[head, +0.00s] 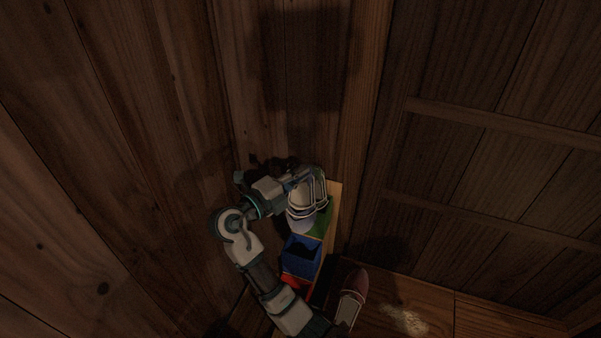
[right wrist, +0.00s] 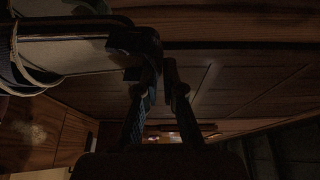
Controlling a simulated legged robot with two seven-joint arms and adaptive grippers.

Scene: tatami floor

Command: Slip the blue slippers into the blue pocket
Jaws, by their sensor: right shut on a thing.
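My right gripper (head: 292,182) is shut on the blue slippers (head: 302,200), which look whitish inside with a bluish toe. They are held nested, toes pointing down the picture, over the green pocket and just above the blue pocket (head: 301,256) in the head view. The blue pocket is open at the top with a dark inside. In the right wrist view the fingers (right wrist: 158,85) close at the edge of the slippers (right wrist: 75,55), which fill the upper left. Whether the slippers touch the rack is unclear. My left gripper is not in view.
A green pocket (head: 322,222) and a red pocket (head: 294,282) flank the blue one on a narrow wooden rack (head: 335,195). A reddish slipper (head: 355,284) shows right of the red pocket. Dark wooden walls stand close around; the scene is dim.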

